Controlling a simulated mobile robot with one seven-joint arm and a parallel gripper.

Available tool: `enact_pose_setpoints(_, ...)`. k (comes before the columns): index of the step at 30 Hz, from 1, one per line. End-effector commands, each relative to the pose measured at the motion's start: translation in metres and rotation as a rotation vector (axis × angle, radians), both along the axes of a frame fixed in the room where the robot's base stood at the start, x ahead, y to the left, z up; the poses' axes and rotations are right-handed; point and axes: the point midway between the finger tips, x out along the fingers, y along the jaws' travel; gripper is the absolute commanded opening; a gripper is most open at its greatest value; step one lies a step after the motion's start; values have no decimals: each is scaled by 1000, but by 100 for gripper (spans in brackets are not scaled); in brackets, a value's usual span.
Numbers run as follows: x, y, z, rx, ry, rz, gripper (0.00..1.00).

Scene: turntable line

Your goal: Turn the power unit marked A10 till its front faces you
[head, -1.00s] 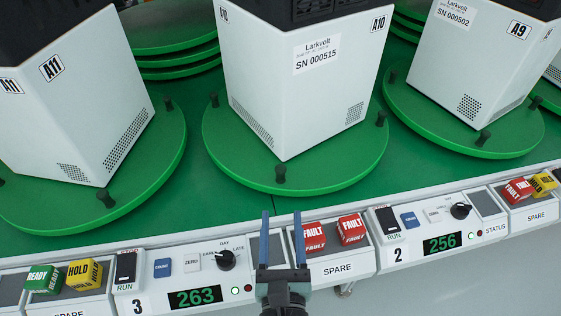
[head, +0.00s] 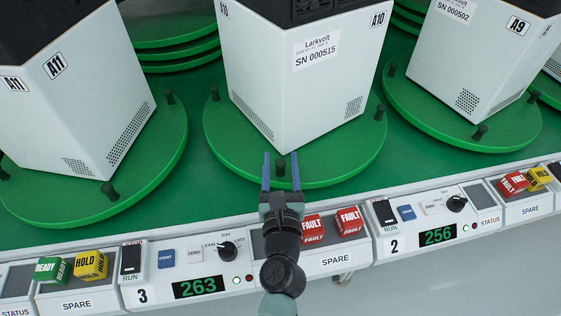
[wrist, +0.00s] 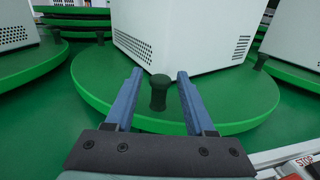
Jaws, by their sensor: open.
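The power unit marked A10 (head: 300,85) is a white box with a dark top on a round green turntable (head: 330,172). One vertical edge points toward me; a label with SN 000515 is on its right-hand visible face. A dark peg (head: 281,168) stands on the turntable's near rim, and it also shows in the wrist view (wrist: 159,93). My gripper (head: 281,172) is open, its blue fingers on either side of this peg, apart from it. In the wrist view my gripper (wrist: 155,85) shows both fingers short of or beside the peg; exact depth is unclear.
Unit A11 (head: 75,110) stands on a turntable to the left, unit A9 (head: 475,70) on one to the right. A control panel rail (head: 215,262) with red FAULT blocks (head: 349,221), switches and displays runs along the near edge, below my gripper.

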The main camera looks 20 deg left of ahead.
Motion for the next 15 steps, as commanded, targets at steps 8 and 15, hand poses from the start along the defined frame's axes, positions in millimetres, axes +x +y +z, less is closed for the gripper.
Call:
enact_pose_setpoints(8,0,0,0,0,0,0,36)
enact_pose_setpoints(15,0,0,0,-1,-1,0,0)
